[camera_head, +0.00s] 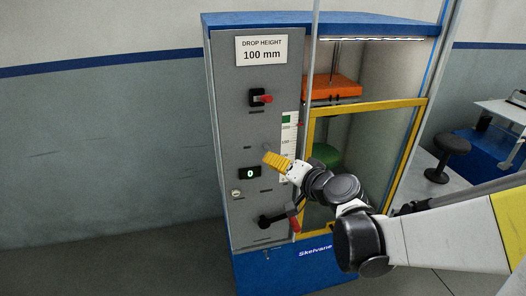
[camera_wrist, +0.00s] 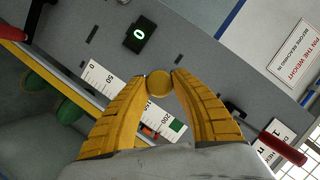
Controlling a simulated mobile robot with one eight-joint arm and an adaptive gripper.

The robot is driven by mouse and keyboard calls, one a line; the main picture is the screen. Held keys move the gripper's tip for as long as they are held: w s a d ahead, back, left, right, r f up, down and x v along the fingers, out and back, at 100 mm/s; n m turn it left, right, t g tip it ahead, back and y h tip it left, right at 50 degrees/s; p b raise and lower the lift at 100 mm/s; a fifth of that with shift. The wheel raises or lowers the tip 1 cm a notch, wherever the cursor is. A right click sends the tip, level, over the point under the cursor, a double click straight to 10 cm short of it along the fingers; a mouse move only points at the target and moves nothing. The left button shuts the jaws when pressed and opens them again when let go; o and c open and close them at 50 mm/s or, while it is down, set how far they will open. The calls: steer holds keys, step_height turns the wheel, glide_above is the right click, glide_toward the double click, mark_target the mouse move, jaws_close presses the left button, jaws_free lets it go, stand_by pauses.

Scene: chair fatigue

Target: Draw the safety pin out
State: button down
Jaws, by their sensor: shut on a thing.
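My gripper (camera_head: 272,161) is in front of the grey control panel (camera_head: 232,100) of the drop tester. Its yellow fingers also show in the wrist view (camera_wrist: 159,84). They are shut on a round brass-coloured head (camera_wrist: 159,82), which looks like the end of the safety pin. The pin's shaft is hidden behind the head, so I cannot tell how deep it sits. The orange weight (camera_head: 333,88) is up in the top of the cabinet, and a green round seat (camera_head: 327,154) is below it.
A zero display (camera_head: 250,173), a black lever with a red grip (camera_head: 295,224), a red-handled switch (camera_head: 266,98) and a height scale (camera_head: 288,125) surround my gripper. A yellow-framed guard (camera_head: 372,107) stands to the right. The floor at left is clear.

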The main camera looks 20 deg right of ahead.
steer(key=c, duration=1)
jaws_free()
steer(key=shift+s, duration=0.15)
steer(key=shift+c, duration=0.2)
steer(key=v, duration=1.2)
steer(key=s+a+f+n+g, duration=0.3)
steer(key=s+a+f+g, duration=0.1)
steer(key=a+f, duration=0.1)
steer(key=s+d+f+n+g+h, duration=0.1)
steer(key=s+f+n+g+h, duration=0.1)
steer(key=s, duration=0.5)
steer(key=shift+d+f+n+g+h, duration=0.3)
steer(key=shift+n+g+h, duration=0.3)
steer(key=shift+h, duration=0.4)
